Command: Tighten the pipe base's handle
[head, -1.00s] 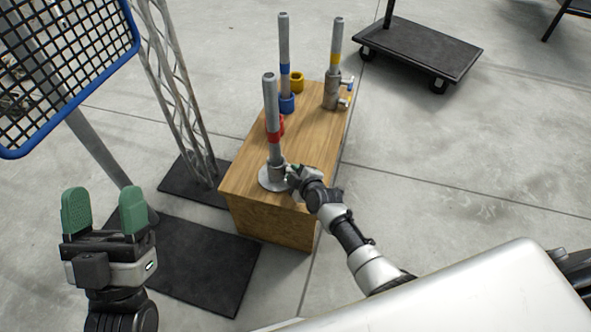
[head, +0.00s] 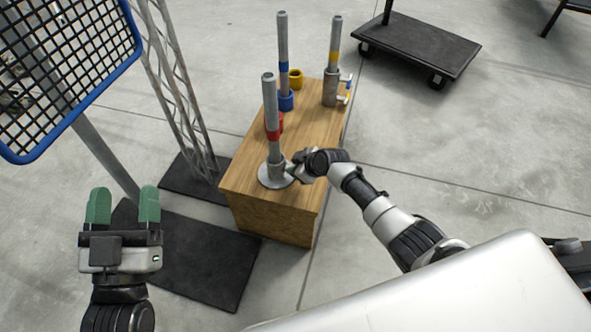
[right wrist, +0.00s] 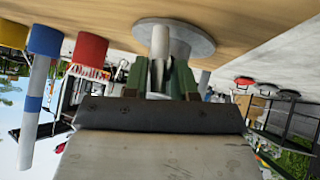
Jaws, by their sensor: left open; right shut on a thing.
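The pipe base (head: 268,180) is a grey round flange with a short socket, standing at the near end of a wooden box. A grey pipe with a red band (head: 271,110) stands upright in it. In the right wrist view the flange (right wrist: 190,30) appears upside down at the top. My right gripper (head: 291,168) is at the right side of the base, shut on its handle. The handle is mostly hidden behind the fingers (right wrist: 160,78) in both views. My left gripper (head: 123,207) is open and empty, low at the left, away from the box.
A lattice truss (head: 180,90) and a blue-framed grid (head: 70,60) stand at left. A black cart (head: 415,50) is behind right.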

